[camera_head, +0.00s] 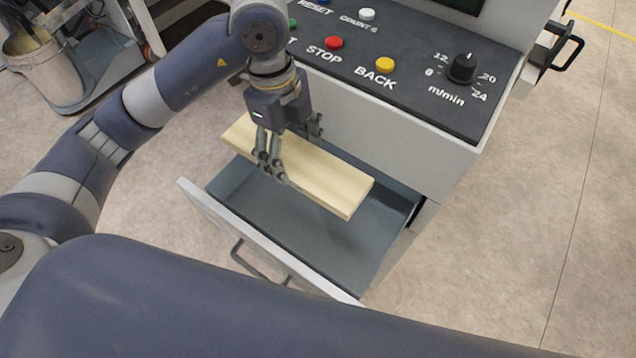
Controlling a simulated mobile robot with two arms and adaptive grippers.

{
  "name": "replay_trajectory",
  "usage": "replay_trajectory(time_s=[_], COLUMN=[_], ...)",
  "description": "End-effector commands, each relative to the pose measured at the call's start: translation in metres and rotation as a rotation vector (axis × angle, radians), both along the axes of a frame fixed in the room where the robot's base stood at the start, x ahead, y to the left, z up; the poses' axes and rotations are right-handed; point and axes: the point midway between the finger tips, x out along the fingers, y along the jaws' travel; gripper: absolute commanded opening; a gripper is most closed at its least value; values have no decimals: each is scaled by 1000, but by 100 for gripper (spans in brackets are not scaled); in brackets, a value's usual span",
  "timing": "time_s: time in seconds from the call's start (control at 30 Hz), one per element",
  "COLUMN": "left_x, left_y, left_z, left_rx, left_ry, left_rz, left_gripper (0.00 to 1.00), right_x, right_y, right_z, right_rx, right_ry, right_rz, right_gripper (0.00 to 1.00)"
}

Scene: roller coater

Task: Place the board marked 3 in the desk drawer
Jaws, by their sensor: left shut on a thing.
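A long pale wooden board (325,181) is held level by my left gripper (282,160), which is shut across its width near the middle. No number shows on the faces in view. The board is over the open desk drawer (290,228), a grey tray pulled out of the desk front. The board's right end reaches over the drawer's interior; I cannot tell exactly how high above the drawer floor it is. The drawer looks empty where its floor shows. My right gripper is not in view.
The desk (420,130) has a dark control panel with STOP (334,42) and BACK (385,64) buttons and a black knob (462,68). The drawer's front has a dark handle (258,264). A bucket (45,68) stands at upper left. Floor to the right is clear.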

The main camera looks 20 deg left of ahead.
Motion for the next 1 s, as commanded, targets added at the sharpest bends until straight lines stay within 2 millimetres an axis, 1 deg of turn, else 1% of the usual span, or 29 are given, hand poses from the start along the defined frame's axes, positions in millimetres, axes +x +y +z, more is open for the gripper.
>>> replay_trajectory(time_s=[0.03,0.17,0.2,0.27,0.33,0.47,0.53,0.6,0.73,0.87,1.0], left_x=[-1,-2,-2,-3,-3,-3,-2,-2,-1,-2,-2], left_y=[-1,-1,-1,-1,0,0,0,0,0,0,0], left_z=[-8,-33,-43,-56,-75,-106,-120,-129,-138,-149,-170], left_rx=[-1,-2,-3,-2,1,1,0,1,0,1,0], left_ry=[5,8,9,8,9,7,6,3,2,3,4], left_rz=[0,-1,-1,0,1,0,0,0,-1,-1,0], left_gripper=[40,40,40,40,40,40,40,40,40,40,40], right_x=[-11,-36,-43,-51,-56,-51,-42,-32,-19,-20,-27], right_y=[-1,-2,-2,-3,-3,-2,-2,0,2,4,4], right_z=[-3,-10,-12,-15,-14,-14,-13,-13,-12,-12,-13], right_rx=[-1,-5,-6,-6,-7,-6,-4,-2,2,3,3], right_ry=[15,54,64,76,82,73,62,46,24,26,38], right_rz=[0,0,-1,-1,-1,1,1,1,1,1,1], right_gripper=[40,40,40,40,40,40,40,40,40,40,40])
